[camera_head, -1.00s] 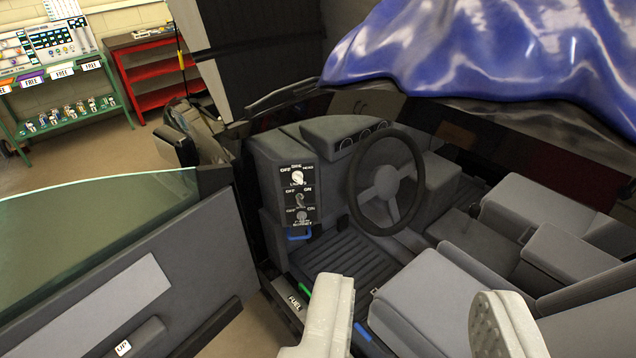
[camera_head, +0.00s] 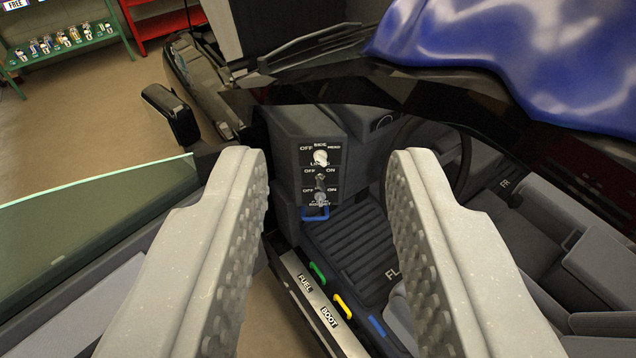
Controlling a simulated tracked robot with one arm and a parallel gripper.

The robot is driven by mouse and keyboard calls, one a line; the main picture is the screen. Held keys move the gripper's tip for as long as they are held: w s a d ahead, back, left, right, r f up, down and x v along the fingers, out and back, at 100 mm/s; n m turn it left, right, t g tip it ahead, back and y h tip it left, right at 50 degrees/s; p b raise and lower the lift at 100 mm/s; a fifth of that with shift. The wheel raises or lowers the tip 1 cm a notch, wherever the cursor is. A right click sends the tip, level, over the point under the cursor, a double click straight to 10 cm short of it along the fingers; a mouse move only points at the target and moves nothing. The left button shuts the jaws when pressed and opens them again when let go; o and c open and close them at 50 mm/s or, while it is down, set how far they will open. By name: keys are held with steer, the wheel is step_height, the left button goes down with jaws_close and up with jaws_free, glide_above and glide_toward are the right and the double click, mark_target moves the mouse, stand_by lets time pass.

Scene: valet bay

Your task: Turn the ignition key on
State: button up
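A dark control panel (camera_head: 308,176) stands on the left end of the car's dashboard, seen between my fingers. It has a pale round lights knob (camera_head: 320,157) at the top. Below it is a small grey control (camera_head: 320,178) marked OFF and ON. A lower grey control (camera_head: 320,198) is also marked OFF and ON. The small lettering is too blurred to tell which one is the ignition key. My gripper (camera_head: 328,158) is wide open and empty, one finger to each side of the panel in the picture, apparently short of it.
The steering wheel (camera_head: 462,150) is partly hidden behind my right finger. A blue pull handle (camera_head: 315,214) hangs under the panel. Green (camera_head: 317,273), yellow (camera_head: 343,306) and blue (camera_head: 377,326) levers line the sill. The open door (camera_head: 90,235) is at left, a blue cover (camera_head: 500,60) above.

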mark_target(321, 189)
steer(key=w+f+n+t+b, duration=0.1)
steer(key=w+f+n+b, duration=0.3)
steer(key=w+f, duration=2.4)
steer(key=w+f+n+t+y+b, duration=0.1)
steer(key=w+f+b, duration=0.35)
steer(key=f, duration=1.35)
steer(key=w+f+n+t+b, duration=0.15)
steer(key=w+f, duration=0.55)
steer(key=f, duration=1.1)
steer(key=shift+g, duration=0.45)
steer(key=shift+w+a+b, duration=0.15)
steer(key=shift+w+b, duration=0.4)
steer(key=shift+w, duration=3.15)
steer(key=shift+w+a+f+b, duration=0.1)
steer(key=shift+w+b, duration=0.65)
steer(key=shift+w, duration=1.95)
steer(key=shift+w+a+f, duration=0.1)
steer(key=shift+w, duration=0.25)
